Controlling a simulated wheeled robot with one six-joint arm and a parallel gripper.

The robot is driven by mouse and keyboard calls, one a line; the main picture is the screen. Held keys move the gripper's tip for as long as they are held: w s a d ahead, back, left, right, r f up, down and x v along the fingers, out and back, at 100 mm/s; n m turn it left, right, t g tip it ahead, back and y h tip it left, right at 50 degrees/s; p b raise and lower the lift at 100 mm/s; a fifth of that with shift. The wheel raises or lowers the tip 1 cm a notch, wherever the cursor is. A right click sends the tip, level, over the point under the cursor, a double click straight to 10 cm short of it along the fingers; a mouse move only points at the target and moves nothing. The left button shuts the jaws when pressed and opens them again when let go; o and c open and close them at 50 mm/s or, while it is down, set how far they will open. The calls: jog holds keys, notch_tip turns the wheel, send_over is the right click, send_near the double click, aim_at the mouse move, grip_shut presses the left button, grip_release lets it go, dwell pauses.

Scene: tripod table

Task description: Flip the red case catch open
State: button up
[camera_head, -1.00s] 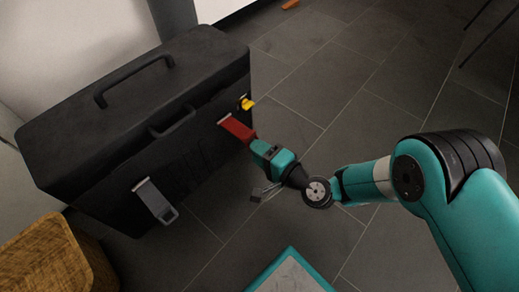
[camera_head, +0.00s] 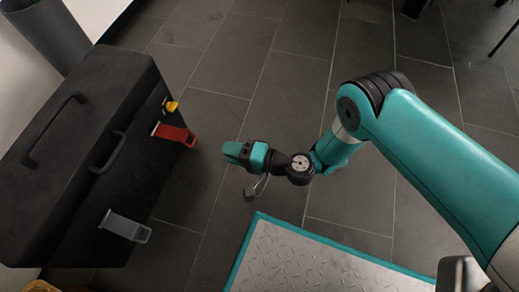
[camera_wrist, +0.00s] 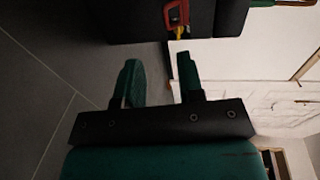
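The black case (camera_head: 95,140) stands at the left in the head view. Its red catch (camera_head: 174,134) sticks outward from the front face near the far end. The red catch also shows at the top of the wrist view (camera_wrist: 176,14), beyond my fingertips. My gripper (camera_head: 229,151) is to the right of the red catch, apart from it. In the wrist view my gripper (camera_wrist: 158,62) is open, with a clear gap and nothing between its fingers.
A grey catch (camera_head: 125,227) sticks out nearer on the case. A small yellow piece (camera_head: 170,105) sits just beyond the red catch. A grey bin (camera_head: 45,32) stands behind the case. Tiled floor (camera_head: 270,80) is free to the right.

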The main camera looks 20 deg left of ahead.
jog(key=d+r+p, duration=0.1)
jog(key=d+p, duration=0.6)
jog(key=p, duration=0.3)
jog(key=shift+w+d+p, duration=0.25)
jog(key=shift+d+p, duration=0.05)
jog(key=shift+p, duration=0.1)
jog(key=shift+r, duration=0.1)
